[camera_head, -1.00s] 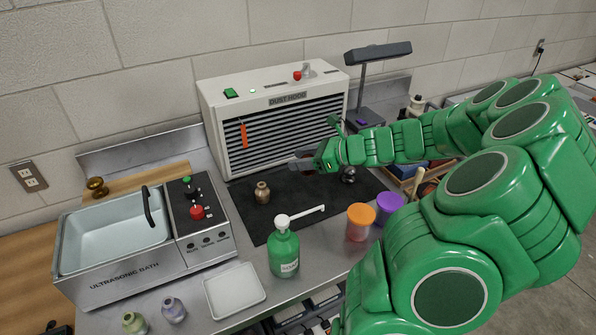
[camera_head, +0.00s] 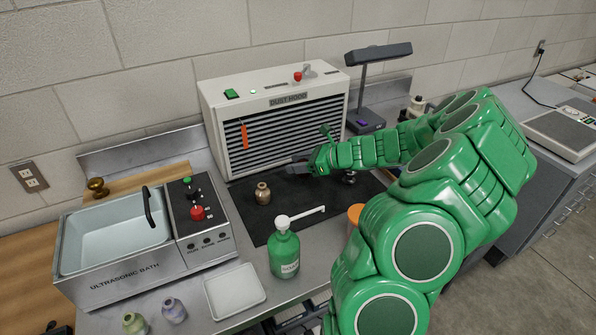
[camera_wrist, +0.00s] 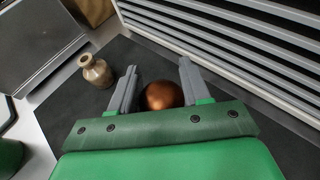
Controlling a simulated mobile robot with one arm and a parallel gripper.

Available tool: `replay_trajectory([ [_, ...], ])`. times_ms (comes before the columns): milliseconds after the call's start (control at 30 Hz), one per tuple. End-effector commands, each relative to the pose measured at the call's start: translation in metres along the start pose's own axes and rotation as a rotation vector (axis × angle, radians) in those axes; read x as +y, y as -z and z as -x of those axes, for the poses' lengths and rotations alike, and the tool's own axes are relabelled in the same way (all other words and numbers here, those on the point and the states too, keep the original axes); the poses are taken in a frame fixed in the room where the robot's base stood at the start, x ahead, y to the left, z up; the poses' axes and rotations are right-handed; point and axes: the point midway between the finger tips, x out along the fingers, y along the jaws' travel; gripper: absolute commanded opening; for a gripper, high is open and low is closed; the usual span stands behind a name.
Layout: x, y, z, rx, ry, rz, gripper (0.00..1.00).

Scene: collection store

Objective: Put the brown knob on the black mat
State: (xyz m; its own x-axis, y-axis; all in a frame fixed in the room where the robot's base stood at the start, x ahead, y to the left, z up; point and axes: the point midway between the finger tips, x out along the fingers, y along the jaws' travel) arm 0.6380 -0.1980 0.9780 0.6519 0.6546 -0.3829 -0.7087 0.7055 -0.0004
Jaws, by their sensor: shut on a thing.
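My gripper (camera_head: 298,168) is over the black mat (camera_head: 285,197), near the front of the dust hood. In the wrist view, the brown knob (camera_wrist: 162,95), round and coppery, sits between the two fingers of my gripper (camera_wrist: 157,70), which are shut on it. The head view hides the knob behind the gripper. The mat (camera_wrist: 78,112) lies beneath in the wrist view. I cannot tell whether the knob touches it.
A small brown vase (camera_head: 263,194) stands on the mat, left of my gripper. A shiny item (camera_head: 350,177) is at right, partly hidden. The dust hood (camera_head: 220,107) stands behind; a green bottle (camera_head: 284,253) and white tray (camera_head: 236,291) are in front.

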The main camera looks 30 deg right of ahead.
Motion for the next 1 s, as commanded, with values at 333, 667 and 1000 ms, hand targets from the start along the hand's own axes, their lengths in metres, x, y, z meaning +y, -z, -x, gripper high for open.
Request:
replay_trajectory([
  [333, -0.001, 0.029, -0.013, -0.001, 0.0, -0.001, 0.09],
  [667, -0.001, 0.031, -0.013, 0.0, 0.0, 0.0, 0.09],
  [1000, -0.001, 0.031, -0.013, 0.0, 0.0, 0.0, 0.73],
])
